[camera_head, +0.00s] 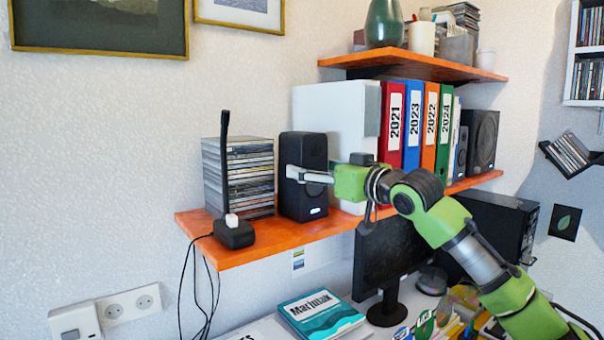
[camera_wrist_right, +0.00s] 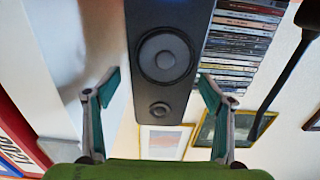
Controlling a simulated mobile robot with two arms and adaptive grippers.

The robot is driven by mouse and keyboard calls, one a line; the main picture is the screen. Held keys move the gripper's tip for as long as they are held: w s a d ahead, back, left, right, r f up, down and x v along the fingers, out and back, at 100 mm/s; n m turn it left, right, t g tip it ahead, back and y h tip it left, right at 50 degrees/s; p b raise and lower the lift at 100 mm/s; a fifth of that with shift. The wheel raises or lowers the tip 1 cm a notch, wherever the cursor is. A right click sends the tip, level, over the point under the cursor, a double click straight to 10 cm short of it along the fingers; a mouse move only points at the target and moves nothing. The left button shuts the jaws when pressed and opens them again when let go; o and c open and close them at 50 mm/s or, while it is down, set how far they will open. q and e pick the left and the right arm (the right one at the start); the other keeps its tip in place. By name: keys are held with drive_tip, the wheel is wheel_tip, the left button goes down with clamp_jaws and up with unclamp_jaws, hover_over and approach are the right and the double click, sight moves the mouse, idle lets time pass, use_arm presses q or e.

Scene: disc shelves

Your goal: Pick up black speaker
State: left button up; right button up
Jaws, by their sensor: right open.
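The black speaker (camera_head: 304,150) stands upright on the orange lower shelf, between a stack of disc cases and a white box-like block. My right gripper (camera_head: 305,174) is in front of the speaker, its fingers reaching across the speaker's front in the head view. In the right wrist view the speaker (camera_wrist_right: 165,60) fills the middle, with its large and small round cones showing. The two fingers of my right gripper (camera_wrist_right: 158,92) are spread apart, one to each side of the speaker. I cannot tell whether they touch it. My left gripper is not in view.
The orange shelf (camera_head: 240,250) also holds a router with an upright antenna (camera_head: 233,232), the disc stack (camera_head: 245,175) and colored binders (camera_head: 413,125). More speakers stand at the right end. An upper shelf (camera_head: 420,66) overhangs the binders. A monitor (camera_head: 388,255) stands below.

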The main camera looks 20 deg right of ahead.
drive_tip(key=shift+w+a+r+p, duration=0.25)
drive_tip(key=shift+w+r+p, duration=0.05)
drive_tip(key=shift+w+p, duration=0.2)
drive_tip(key=shift+w+a+r+p, duration=0.25)
drive_tip(key=shift+w+r+p, duration=0.1)
drive_tip(key=shift+w, duration=0.15)
drive_tip(key=shift+w+a+f+p, duration=0.15)
drive_tip(key=shift+w+a, duration=0.1)
drive_tip(key=shift+w, duration=0.3)
drive_tip(key=shift+w+a+f+p, duration=0.15)
drive_tip(key=shift+w+a, duration=0.05)
drive_tip(key=shift+w, duration=0.45)
drive_tip(key=c, duration=1.6)
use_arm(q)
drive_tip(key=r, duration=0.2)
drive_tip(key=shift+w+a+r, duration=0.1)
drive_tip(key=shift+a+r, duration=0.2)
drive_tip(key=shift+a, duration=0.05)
use_arm(e)
drive_tip(key=shift+c, duration=0.5)
drive_tip(key=shift+r, duration=0.1)
